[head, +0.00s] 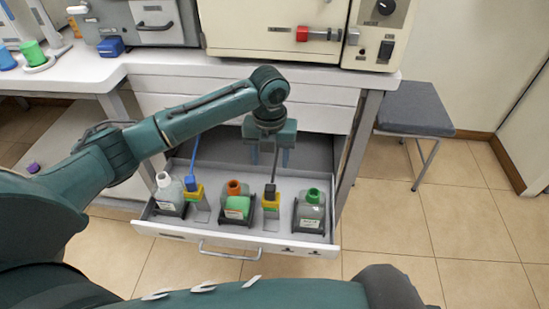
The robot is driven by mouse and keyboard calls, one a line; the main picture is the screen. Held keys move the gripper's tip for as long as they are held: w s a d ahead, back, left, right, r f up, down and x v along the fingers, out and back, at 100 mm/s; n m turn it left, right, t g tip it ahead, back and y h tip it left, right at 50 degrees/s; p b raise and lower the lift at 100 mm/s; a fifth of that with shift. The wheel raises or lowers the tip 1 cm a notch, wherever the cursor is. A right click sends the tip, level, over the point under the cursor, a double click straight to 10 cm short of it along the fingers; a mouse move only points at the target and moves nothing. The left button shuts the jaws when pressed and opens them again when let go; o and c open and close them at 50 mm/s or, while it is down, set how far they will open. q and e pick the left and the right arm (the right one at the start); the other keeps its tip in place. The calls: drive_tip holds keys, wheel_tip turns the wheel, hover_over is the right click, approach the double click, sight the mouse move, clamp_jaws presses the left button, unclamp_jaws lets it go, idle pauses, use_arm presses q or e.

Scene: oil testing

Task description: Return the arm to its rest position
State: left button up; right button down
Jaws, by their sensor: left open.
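My left arm reaches in from the left over an open drawer (265,241). My left gripper (268,163) points down above the back part of the drawer. Its two fingers are apart, and I see nothing held between them. Its fingertips are behind the row of bottles and holders in the drawer. My right gripper is not in view.
The drawer holds a white-capped bottle (170,192), an orange-necked bottle (235,202), a green-necked bottle (311,208) and yellow-topped holders with a blue and a black item. A cream machine (270,30) stands on the bench. A grey stool (413,108) is at right.

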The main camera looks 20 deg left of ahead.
use_arm(q)
drive_tip(key=shift+r, duration=0.2)
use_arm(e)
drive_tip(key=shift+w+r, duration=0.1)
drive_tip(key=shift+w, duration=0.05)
use_arm(q)
drive_tip(key=s+d+f+n+t+h, duration=0.3)
drive_tip(key=s+d+f+n+h, duration=0.15)
drive_tip(key=d+n, duration=0.25)
drive_tip(key=s+d+f+n+t+h, duration=0.2)
drive_tip(key=s+d+f+n+h, duration=0.15)
drive_tip(key=s+d+n, duration=0.35)
drive_tip(key=s+a+r+n+t+y+p, duration=0.4)
drive_tip(key=s+a+r+n+p, duration=0.3)
drive_tip(key=n+p, duration=0.8)
wheel_tip(320, 180, up, 3)
drive_tip(key=a+n+t, duration=0.1)
drive_tip(key=a, duration=0.1)
drive_tip(key=shift+s+a+t+y, duration=0.3)
drive_tip(key=shift+s+a, duration=0.05)
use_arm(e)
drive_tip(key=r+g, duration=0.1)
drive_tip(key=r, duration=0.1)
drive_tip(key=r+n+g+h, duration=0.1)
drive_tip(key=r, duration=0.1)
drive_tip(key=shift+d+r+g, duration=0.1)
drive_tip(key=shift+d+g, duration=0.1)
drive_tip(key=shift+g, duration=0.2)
